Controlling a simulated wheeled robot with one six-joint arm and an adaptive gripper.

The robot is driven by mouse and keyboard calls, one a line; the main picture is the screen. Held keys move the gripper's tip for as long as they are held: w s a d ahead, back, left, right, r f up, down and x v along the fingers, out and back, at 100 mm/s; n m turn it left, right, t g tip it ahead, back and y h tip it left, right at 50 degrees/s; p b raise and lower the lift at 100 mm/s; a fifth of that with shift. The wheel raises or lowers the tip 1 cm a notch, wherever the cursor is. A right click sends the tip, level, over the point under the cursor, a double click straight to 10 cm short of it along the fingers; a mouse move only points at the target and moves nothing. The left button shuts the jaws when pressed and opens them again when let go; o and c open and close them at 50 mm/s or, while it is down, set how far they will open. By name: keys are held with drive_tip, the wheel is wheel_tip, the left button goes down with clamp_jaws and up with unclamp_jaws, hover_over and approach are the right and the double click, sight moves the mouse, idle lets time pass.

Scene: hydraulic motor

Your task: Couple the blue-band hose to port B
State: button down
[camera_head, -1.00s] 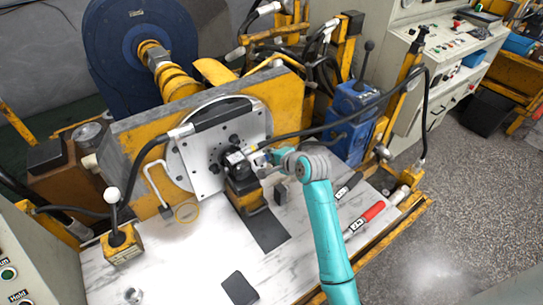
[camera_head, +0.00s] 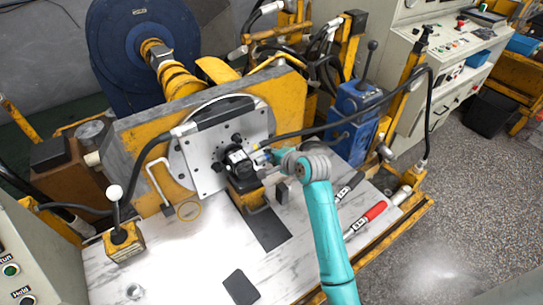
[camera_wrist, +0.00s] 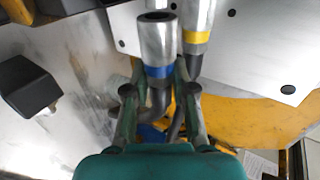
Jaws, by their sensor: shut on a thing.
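The blue-band hose (camera_wrist: 158,72) has a silver end fitting with a blue band, its open end pointing to the top of the wrist view. My gripper (camera_wrist: 160,90) is shut on it just around and below the band. In the head view my gripper (camera_head: 264,157) is beside the dark motor block (camera_head: 242,170), in front of the grey plate. The yellow-band hose (camera_wrist: 197,38) stands close to the right of the blue-band fitting in the wrist view. Port B cannot be made out; no contact between the fitting and a port can be seen.
The mounting plate (camera_wrist: 262,40) and yellow frame (camera_head: 285,95) stand close behind the gripper. A black hose (camera_head: 350,115) arcs to the right. A lever (camera_head: 115,215), red wrench (camera_head: 366,217) and dark pad (camera_head: 240,287) are on the bench; its front left is mostly clear.

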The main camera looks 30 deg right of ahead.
drive_tip(key=shift+a, duration=0.75)
drive_tip(key=c, duration=0.9)
unclamp_jaws()
drive_tip(key=shift+s, duration=0.1)
drive_tip(key=shift+v, duration=3.45)
drive_tip(key=v, duration=1.2)
